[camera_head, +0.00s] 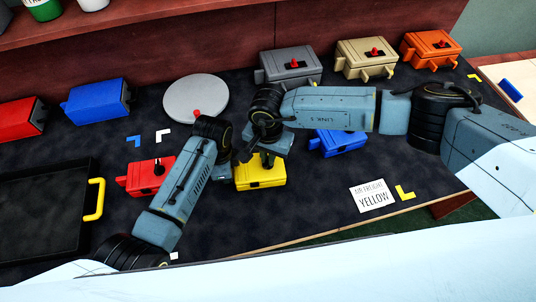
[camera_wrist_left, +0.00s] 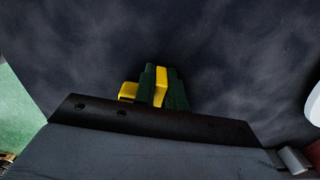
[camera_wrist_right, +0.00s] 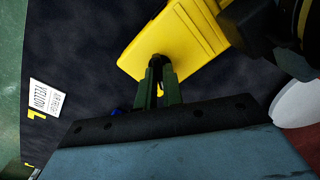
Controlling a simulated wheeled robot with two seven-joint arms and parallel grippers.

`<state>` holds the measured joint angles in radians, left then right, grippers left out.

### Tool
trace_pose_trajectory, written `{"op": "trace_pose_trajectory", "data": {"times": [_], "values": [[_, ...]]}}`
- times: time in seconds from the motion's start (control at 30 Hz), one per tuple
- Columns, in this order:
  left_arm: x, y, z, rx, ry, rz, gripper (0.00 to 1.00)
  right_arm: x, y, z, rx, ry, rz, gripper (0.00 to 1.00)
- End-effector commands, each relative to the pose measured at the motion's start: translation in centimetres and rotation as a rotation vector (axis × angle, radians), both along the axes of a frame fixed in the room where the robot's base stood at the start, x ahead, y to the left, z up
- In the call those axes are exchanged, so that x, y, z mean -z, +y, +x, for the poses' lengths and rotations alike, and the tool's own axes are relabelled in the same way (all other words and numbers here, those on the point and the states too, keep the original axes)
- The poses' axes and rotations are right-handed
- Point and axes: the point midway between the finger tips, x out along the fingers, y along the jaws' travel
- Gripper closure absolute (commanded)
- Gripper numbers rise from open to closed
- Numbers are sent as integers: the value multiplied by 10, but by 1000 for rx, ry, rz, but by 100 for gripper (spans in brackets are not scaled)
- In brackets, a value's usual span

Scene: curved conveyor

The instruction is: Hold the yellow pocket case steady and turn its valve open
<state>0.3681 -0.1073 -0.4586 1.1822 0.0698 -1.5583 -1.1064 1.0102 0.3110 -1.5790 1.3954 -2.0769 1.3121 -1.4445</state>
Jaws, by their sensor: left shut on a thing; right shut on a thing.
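The yellow pocket case (camera_head: 262,174) sits on the dark table between my two arms. It also shows in the right wrist view (camera_wrist_right: 185,35). My left gripper (camera_head: 229,172) is at the case's left side; in the left wrist view its green fingers (camera_wrist_left: 162,88) are shut on a narrow yellow part of the case. My right gripper (camera_head: 268,160) comes down over the top of the case. In the right wrist view its fingers (camera_wrist_right: 157,72) are shut at the valve, which they hide, so its turn cannot be told.
A red case (camera_head: 148,176) stands close on the left and a blue case (camera_head: 338,142) close on the right. A black tray (camera_head: 45,218) with a yellow handle lies at the left. A label card (camera_head: 372,195) lies at front right. Grey, tan and orange cases line the back.

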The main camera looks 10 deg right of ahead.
Motion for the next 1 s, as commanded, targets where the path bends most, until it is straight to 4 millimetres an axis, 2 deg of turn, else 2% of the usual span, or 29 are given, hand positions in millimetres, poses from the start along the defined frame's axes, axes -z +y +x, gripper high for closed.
{"op": "trace_pose_trajectory", "data": {"times": [0.4, 0.97, 1.0], "values": [[1, 0, -1, 0, 2, 1, 100, -1, 0, 1, 215, -1, 0, 100], [1, 0, -1, 1, 2, 1, 100, -1, 0, 1, 251, -1, 0, 100], [1, 0, -1, 1, 2, 1, 100, -1, 0, 1, 250, -1, 0, 90]]}}
